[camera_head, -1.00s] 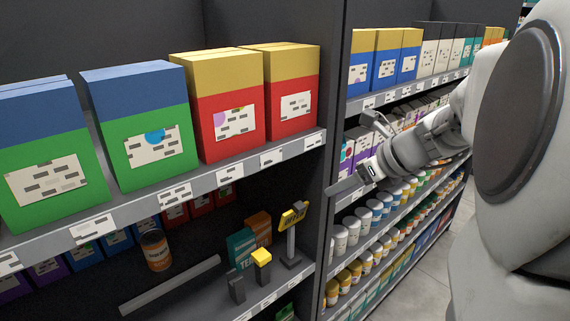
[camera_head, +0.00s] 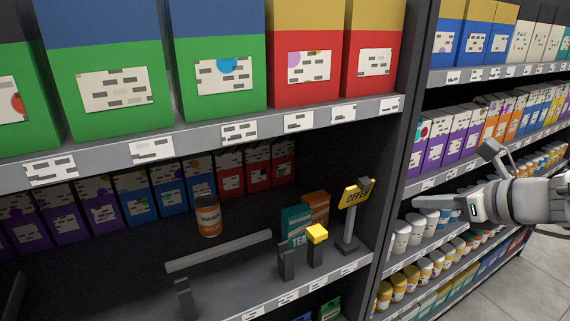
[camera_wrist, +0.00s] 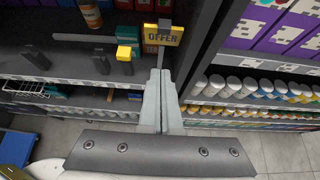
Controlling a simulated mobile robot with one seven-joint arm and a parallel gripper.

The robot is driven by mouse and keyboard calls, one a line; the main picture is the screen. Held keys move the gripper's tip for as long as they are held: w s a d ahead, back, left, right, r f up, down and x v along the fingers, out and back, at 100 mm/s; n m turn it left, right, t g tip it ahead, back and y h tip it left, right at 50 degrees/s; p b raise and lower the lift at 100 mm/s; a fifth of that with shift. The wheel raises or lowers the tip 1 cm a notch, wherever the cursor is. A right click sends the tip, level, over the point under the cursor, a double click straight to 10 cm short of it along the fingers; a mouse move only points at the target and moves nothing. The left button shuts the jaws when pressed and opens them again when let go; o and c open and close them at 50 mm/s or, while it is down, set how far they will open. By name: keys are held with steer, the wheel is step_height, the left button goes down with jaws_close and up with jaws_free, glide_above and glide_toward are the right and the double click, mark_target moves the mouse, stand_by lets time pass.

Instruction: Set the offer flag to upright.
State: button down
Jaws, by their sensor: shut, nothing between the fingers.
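The offer flag (camera_head: 357,195) is a yellow and dark sign lettered OFFER, with a small grey tab at its top. It is on a grey post (camera_head: 348,229) with a dark base, at the right end of the lower shelf. The post looks about upright; I cannot tell the sign's exact tilt. My gripper (camera_head: 424,203) is shut and empty, to the right of the flag and apart from it in the head view. In the wrist view the closed fingers (camera_wrist: 161,100) point towards the flag (camera_wrist: 163,37), and their tips appear just below the sign, hiding part of the post.
A yellow-topped dark post (camera_head: 316,245) and a plain dark post (camera_head: 286,263) stand left of the flag. Teal (camera_head: 296,226) and orange (camera_head: 317,207) boxes are behind. A dark upright panel (camera_head: 398,170) divides the shelves.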

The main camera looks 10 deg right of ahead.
steer(key=f, duration=0.1)
glide_toward(360, 193)
steer(key=w+a+f, duration=0.1)
steer(key=shift+w+a, duration=0.4)
steer(key=shift+w, duration=0.25)
